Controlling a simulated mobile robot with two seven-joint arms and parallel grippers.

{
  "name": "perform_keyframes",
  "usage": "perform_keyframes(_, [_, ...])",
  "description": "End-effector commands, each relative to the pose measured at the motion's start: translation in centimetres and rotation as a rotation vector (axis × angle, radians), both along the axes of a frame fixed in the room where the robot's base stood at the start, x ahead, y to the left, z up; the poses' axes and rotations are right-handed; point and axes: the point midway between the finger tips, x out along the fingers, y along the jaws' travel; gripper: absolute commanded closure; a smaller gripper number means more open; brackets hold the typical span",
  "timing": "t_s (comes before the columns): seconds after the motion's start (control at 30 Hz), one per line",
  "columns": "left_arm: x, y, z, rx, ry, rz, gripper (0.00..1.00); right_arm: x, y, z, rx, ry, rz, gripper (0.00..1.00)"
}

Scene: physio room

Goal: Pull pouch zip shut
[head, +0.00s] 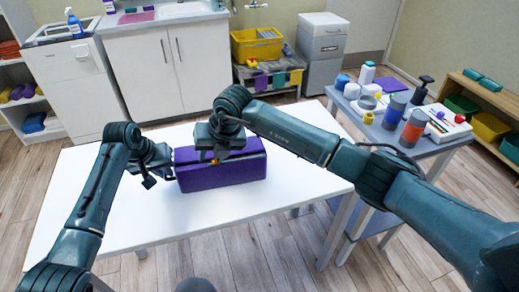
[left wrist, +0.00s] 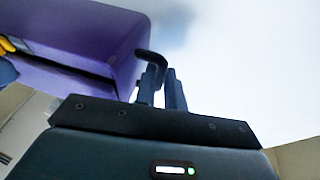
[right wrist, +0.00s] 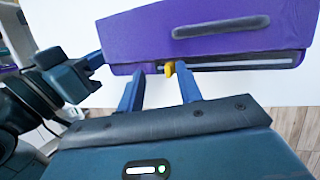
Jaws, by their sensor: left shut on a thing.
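The purple pouch (head: 225,178) lies on the white table. Its yellow zip pull (right wrist: 170,69) shows on the near side in the right wrist view, with a dark slit with a light strip running to the right of it. My right gripper (head: 210,157) is at the pouch's near side; its fingers (right wrist: 160,90) are apart, with the yellow pull between their tips. I cannot tell whether they touch it. My left gripper (head: 150,178) is at the pouch's left end. In the left wrist view its fingers (left wrist: 164,85) are shut on a dark curved tab (left wrist: 150,56) beside the purple end.
The white table (head: 120,225) is clear in front of the pouch. A side table (head: 400,150) with bottles and jars stands to the right. A cabinet (head: 170,65) and a yellow bin (head: 256,45) stand behind.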

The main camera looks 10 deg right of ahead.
Motion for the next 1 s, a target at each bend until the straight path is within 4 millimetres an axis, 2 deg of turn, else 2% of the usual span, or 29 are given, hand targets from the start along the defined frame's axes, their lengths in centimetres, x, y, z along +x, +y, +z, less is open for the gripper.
perform_keyframes(0.8, [0.0, 0.1, 0.0, 0.001, 0.0, 0.0, 1.0, 0.1, 0.0, 6.7, 0.0, -0.003, -0.001, 0.62])
perform_keyframes(1.0, [0.0, 0.1, 0.0, 0.001, 0.0, 0.0, 1.0, 0.0, 0.0, 7.8, 0.0, -0.003, 0.0, 0.62])
